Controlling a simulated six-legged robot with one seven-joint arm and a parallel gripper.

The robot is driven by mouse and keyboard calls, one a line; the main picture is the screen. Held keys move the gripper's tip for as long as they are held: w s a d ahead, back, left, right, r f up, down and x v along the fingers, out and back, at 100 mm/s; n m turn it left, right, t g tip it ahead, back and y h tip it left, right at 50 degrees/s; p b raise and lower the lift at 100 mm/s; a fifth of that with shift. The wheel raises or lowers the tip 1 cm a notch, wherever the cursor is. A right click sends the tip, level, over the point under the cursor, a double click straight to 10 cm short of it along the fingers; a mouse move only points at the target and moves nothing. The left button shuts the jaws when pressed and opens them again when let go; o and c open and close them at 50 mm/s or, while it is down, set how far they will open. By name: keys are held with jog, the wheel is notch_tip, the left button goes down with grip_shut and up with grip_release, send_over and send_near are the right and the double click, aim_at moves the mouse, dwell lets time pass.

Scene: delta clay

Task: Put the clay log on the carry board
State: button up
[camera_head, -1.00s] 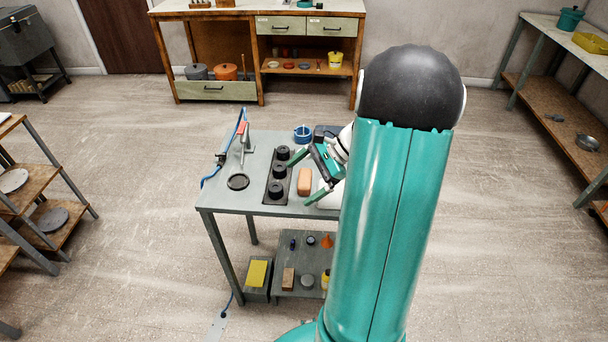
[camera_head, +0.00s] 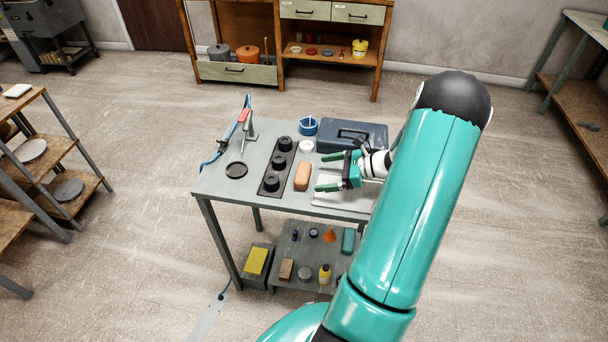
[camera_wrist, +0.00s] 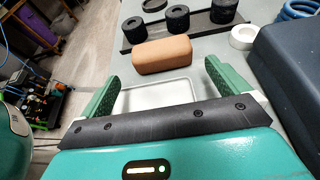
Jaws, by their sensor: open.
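The clay log (camera_head: 303,176), an orange-tan rounded block, lies on the grey table just right of a dark strip. It also shows in the wrist view (camera_wrist: 166,55), beyond my fingertips. A pale, flat, rimmed board (camera_head: 345,198), apparently the carry board, lies right of the log, partly hidden by my gripper and arm. In the wrist view the board (camera_wrist: 157,91) shows between my fingers. My gripper (camera_head: 333,173) is open and empty, its green fingers pointing left toward the log, with a gap to it. It also shows in the wrist view (camera_wrist: 162,73).
The dark strip (camera_head: 262,189) carries black round pieces left of the log. Behind are a white ring (camera_head: 306,146), a blue coil (camera_head: 308,125) and a dark blue box (camera_head: 352,134). A lever tool (camera_head: 247,125) and a black disc (camera_head: 236,170) stand at the left.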

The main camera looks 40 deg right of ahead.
aim_at(310, 172)
jog(key=x, duration=0.7)
jog(key=shift+w, duration=0.25)
jog(key=shift+a, duration=0.1)
jog(key=c, duration=1)
jog(key=shift+r, duration=0.1)
jog(key=shift+c, duration=0.5)
jog(key=shift+r, duration=0.15)
